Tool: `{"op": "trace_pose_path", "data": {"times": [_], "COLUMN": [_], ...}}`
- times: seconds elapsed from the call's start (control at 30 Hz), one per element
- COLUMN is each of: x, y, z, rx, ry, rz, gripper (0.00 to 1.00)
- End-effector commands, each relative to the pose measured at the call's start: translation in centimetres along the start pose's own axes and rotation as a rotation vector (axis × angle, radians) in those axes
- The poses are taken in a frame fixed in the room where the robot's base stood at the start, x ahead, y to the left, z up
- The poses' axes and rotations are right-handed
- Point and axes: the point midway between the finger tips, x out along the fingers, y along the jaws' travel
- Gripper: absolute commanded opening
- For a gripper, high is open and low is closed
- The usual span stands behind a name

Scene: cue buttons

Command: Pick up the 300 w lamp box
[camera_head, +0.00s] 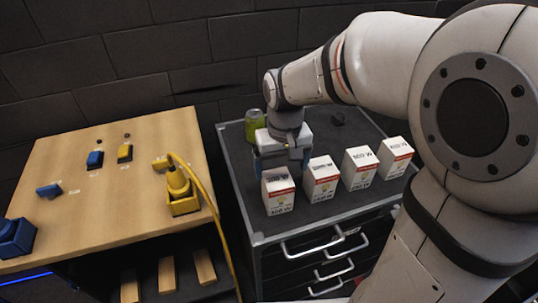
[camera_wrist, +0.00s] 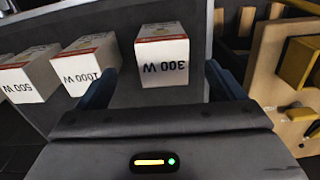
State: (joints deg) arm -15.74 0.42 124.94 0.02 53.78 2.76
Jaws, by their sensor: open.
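The 300 W lamp box (camera_wrist: 162,62) is white with a red band, its label upside down in the wrist view. It shows between the blue fingers of my gripper (camera_wrist: 156,88), near the fingertips. In the head view it is the leftmost box (camera_head: 279,193) in a row on the dark cabinet top. My gripper (camera_head: 283,163) is open and empty, just behind and above this box. I cannot tell whether the fingers touch it. The 1000 W box (camera_wrist: 86,66) and the 500 W box (camera_wrist: 30,75) stand to its left in the wrist view.
The grey cabinet (camera_head: 262,229) has drawers with handles. Its other boxes (camera_head: 322,180) stand close beside the 300 W box. A green jar (camera_head: 254,122) stands at the back. A wooden table (camera_head: 95,205) at left bears blue and yellow buttons and a yellow cabled device (camera_head: 181,190).

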Motion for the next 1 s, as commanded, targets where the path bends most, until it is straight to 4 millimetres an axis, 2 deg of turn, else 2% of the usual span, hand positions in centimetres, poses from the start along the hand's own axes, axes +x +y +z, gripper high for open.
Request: {"op": "trace_pose_path", "data": {"times": [0.17, 0.7, 1.0], "x": [1.7, 8.2, 8.6], "y": [-0.7, -0.4, -0.4], "z": [-0.6, -1.1, -1.1], "rx": [-0.012, -0.009, -0.008], "ry": [-0.019, -0.019, -0.014], "rz": [0.002, 0.001, 0.001], "gripper": [0.89, 0.89, 0.87]}}
